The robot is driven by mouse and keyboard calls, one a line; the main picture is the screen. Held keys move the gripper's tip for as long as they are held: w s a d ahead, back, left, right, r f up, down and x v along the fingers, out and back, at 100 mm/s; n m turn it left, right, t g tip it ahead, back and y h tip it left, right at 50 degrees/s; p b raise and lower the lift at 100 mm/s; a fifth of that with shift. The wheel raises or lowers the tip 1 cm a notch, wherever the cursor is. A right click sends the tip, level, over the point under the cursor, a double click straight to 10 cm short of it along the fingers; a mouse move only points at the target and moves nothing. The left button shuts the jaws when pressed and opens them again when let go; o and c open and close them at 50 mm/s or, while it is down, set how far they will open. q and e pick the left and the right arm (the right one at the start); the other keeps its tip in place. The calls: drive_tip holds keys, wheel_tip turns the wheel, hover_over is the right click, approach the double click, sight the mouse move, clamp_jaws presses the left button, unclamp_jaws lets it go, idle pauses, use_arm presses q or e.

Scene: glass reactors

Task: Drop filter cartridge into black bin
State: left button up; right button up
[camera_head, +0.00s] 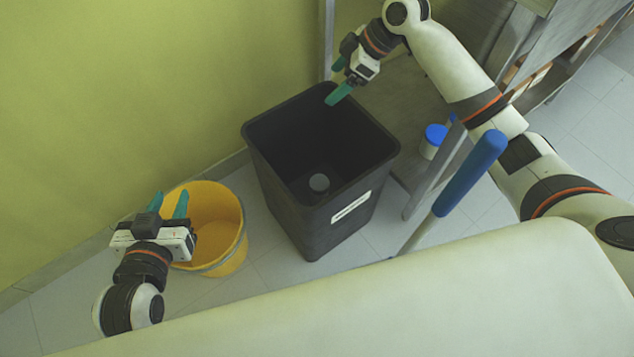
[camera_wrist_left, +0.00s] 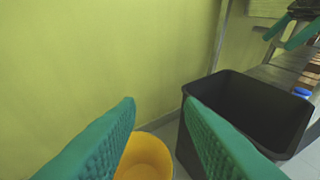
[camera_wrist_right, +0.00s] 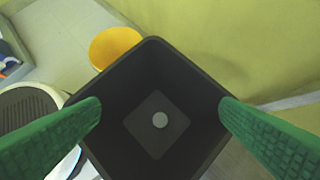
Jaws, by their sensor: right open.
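The black bin (camera_head: 322,225) stands upright on the floor, open at the top, with a white label on its side. My right gripper (camera_head: 334,83) is open and empty above the bin's far rim. In the right wrist view, its fingers are wide apart with the bin's inside between them. My left gripper (camera_head: 168,199) is open and empty by the yellow bucket, left of the bin.
The yellow bucket (camera_head: 236,245) stands left of the bin. A blue handle (camera_head: 470,173) on a pole rises at the bin's right. A white jar with a blue lid (camera_head: 434,140) stands behind it. The green wall (camera_head: 130,90) closes off the far left side.

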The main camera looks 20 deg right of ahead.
use_arm(q)
drive_tip(key=s+a+f+g+y+p, duration=0.1)
drive_tip(key=s+a+f+g, duration=0.1)
drive_tip(key=s+f+g, duration=0.2)
drive_tip(key=shift+s+f, duration=0.4)
drive_tip(key=shift+f, duration=0.1)
use_arm(e)
drive_tip(key=v, duration=0.5)
drive_tip(key=shift+d+r, duration=0.1)
drive_tip(key=shift+r, duration=0.05)
